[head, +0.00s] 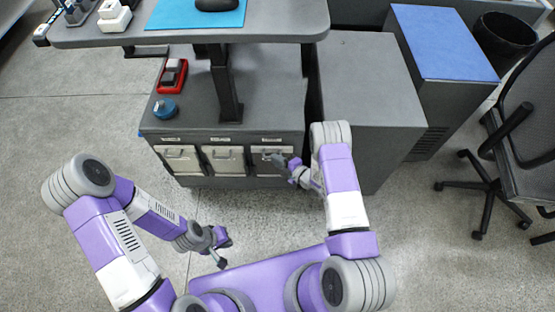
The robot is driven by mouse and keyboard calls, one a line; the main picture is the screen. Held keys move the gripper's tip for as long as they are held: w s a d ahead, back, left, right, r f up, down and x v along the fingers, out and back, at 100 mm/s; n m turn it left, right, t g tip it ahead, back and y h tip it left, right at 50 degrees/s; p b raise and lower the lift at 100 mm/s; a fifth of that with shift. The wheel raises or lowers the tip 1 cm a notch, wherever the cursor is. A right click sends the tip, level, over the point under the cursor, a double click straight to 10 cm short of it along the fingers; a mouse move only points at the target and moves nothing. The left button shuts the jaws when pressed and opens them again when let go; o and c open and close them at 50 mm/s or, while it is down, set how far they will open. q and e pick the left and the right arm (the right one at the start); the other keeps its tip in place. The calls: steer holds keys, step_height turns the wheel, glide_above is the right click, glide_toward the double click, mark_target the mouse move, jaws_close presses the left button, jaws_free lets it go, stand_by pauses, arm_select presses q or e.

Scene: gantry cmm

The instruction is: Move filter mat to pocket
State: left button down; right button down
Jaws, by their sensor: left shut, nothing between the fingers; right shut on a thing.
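No filter mat can be told for certain. Three pale panels or pockets sit side by side in the grey cabinet's front: a left one (182,160), a middle one (223,161) and a right one (262,168). Each has a small label strip above it. My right gripper (278,160) is at the right panel, in front of its upper right part. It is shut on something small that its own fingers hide. My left gripper (221,261) is shut and empty, low over the floor, well in front of the cabinet.
The cabinet top (270,95) carries a red tray (172,76) and a blue round object (166,110). A grey desk overhangs it on a dark post (228,85). A plain grey cabinet (365,80) stands right, an office chair (520,150) beyond. Floor before the cabinet is clear.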

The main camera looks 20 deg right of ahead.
steer(key=c, duration=1.1)
jaws_free()
steer(key=shift+s, duration=0.1)
steer(key=p+v, duration=0.2)
steer(key=v, duration=0.5)
steer(key=shift+s+d+p, duration=0.2)
steer(key=shift+p, duration=0.1)
steer(key=shift+r, duration=0.1)
steer(key=s+a+r+m+g+h+p, duration=0.1)
steer(key=s+a+r+m+g+p, duration=0.1)
steer(key=s+m, duration=0.4)
steer(key=s+a+r+m+g+h+p, duration=0.1)
steer(key=s+a+r+m+g+p, duration=0.1)
steer(key=s+m+g, duration=0.4)
steer(key=s+a+r+m+g+h+p, duration=0.1)
steer(key=s+a+r+m+g, duration=0.3)
steer(key=s+m, duration=0.4)
steer(key=a+m+p, duration=0.1)
steer(key=m, duration=0.3)
steer(key=shift+a+h+p, duration=0.25)
steer(key=shift+h+p, duration=0.15)
